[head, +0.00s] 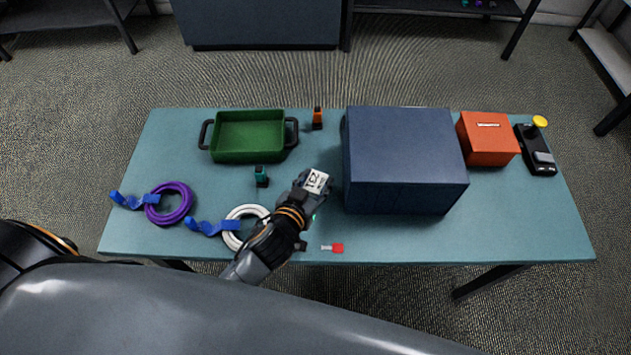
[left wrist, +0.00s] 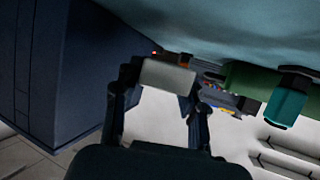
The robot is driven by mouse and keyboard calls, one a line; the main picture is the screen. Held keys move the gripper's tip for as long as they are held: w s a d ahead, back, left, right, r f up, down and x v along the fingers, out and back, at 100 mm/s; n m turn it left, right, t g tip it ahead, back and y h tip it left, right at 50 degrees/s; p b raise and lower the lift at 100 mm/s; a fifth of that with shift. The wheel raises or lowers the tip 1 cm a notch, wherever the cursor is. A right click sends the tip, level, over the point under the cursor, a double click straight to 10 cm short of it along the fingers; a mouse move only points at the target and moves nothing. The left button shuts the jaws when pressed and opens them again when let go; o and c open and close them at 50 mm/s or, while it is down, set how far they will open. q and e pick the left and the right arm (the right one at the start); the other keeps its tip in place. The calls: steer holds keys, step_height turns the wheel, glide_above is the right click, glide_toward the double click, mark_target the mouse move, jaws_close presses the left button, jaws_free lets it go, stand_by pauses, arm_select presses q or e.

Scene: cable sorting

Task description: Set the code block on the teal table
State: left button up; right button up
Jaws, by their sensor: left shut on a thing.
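The code block (head: 317,181) is a small white block with dark digits on its upper face. My left gripper (head: 312,192) is shut on it, over the middle of the teal table (head: 520,225), just left of the big navy box. In the left wrist view the block (left wrist: 168,75) sits between the two dark fingertips, its plain pale side showing. I cannot tell whether its underside touches the table. My right gripper is not in view.
The navy box (head: 405,160) stands close to the right of my left gripper. A green tray (head: 248,157), a teal connector piece (head: 261,176), a white cable coil (head: 240,214) and a purple coil (head: 170,218) lie left. A red connector (head: 337,248) lies at the front edge.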

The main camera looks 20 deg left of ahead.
arm_select(q)
steer(key=shift+f, duration=0.25)
